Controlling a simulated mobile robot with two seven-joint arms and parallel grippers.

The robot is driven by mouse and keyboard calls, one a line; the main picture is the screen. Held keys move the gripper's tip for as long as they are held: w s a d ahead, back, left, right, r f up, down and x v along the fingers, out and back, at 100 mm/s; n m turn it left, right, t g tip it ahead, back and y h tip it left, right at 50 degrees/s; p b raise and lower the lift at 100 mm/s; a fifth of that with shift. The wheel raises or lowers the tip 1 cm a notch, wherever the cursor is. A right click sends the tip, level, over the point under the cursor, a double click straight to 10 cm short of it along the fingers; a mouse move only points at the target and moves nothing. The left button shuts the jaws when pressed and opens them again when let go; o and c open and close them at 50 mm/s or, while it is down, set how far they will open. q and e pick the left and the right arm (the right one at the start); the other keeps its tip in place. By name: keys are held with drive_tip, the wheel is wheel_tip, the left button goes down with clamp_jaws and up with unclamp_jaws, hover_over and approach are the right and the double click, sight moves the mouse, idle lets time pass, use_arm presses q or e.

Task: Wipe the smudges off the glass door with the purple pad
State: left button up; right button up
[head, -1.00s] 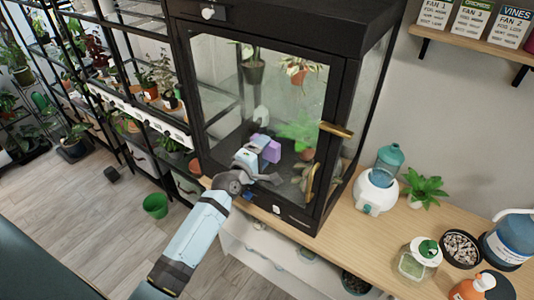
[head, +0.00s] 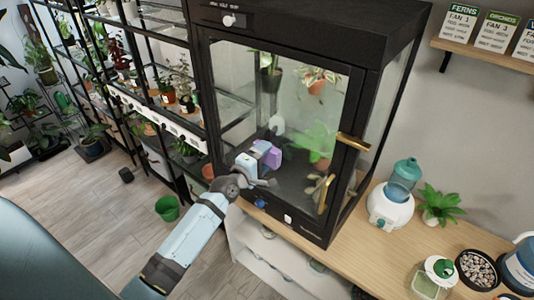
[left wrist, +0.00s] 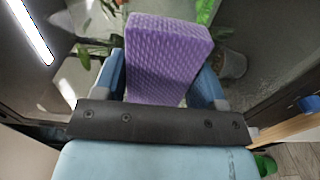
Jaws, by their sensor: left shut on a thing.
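The purple pad (head: 269,153) is in my left gripper (head: 254,160), in front of the lower part of the glass door (head: 228,100). In the left wrist view the pad (left wrist: 165,50) stands out between the two blue fingers of the gripper (left wrist: 162,85), which are shut on it. The glass (left wrist: 265,30) lies beyond it there. I cannot tell whether the pad touches the glass. No smudge shows clearly among the reflections and the plants behind the glass. My right gripper is in neither view.
The black cabinet has a brass handle (head: 353,142) at the door's right side. A white and teal bottle device (head: 392,200) and a small plant (head: 438,204) stand on the wooden bench to the right. Black plant shelving (head: 160,100) is at left. A green pot (head: 167,208) stands on the floor.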

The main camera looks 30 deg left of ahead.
use_arm(q)
drive_tip(key=shift+s+a+r+p, duration=0.15)
drive_tip(key=shift+s+p, duration=0.25)
drive_tip(key=shift+s, duration=1.95)
drive_tip(key=shift+s+a, duration=0.15)
drive_tip(key=shift+s, duration=1.35)
